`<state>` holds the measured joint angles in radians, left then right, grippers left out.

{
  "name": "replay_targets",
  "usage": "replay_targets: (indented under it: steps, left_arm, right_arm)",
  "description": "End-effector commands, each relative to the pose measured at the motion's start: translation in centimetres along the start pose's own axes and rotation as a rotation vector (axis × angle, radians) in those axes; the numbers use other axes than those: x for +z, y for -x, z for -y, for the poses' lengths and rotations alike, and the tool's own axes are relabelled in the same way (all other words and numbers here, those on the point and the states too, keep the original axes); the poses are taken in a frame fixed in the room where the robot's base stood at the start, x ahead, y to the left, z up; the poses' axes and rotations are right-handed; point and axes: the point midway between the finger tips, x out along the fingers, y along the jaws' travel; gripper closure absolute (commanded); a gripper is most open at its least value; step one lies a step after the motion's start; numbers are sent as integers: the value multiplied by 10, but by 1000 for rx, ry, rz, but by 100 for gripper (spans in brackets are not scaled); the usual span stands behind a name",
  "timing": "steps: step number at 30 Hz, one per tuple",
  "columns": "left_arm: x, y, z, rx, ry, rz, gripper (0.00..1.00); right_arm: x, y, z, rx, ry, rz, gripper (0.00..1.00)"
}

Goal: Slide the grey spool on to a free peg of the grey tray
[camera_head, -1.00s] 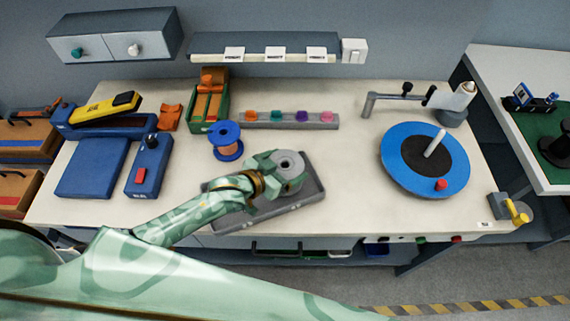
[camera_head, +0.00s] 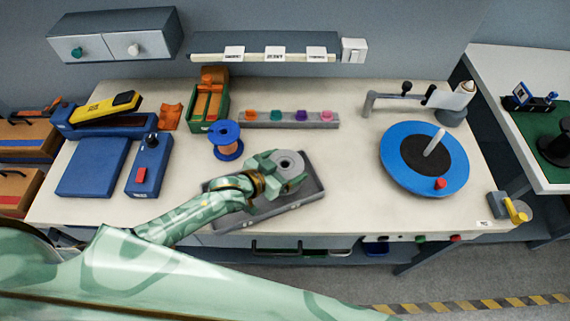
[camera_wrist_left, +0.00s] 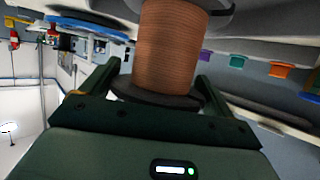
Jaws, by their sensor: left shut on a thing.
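The grey spool (camera_head: 289,162) is in my left gripper (camera_head: 279,173), above the grey tray (camera_head: 262,219) near the table's front edge. In the head view its round grey top faces up with a hole at the centre. In the left wrist view the spool (camera_wrist_left: 168,45) shows copper-coloured winding and dark flanges, between the two fingers of the left gripper (camera_wrist_left: 160,78). The tray's pegs are hidden under the gripper and spool, so I cannot tell whether the spool is around a peg. My right gripper is not in view.
A blue spool (camera_head: 226,140) stands just behind and left of the tray. A grey rail (camera_head: 262,124) with coloured pieces lies behind. A blue turntable (camera_head: 449,178) with an upright rod stands right. The table between tray and turntable is clear.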

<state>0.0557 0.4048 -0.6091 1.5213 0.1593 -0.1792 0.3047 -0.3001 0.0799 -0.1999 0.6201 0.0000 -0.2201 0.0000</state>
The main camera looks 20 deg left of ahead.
Motion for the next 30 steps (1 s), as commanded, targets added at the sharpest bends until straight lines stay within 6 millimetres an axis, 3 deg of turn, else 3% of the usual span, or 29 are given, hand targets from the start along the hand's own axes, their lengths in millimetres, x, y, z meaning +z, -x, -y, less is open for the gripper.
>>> replay_targets:
  steps: [21,30]
  left_arm:
    - [20,-10,0,0,1,-4,58]
    - [19,-9,0,0,1,-4,58]
  right_arm:
    - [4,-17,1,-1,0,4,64]
    - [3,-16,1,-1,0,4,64]
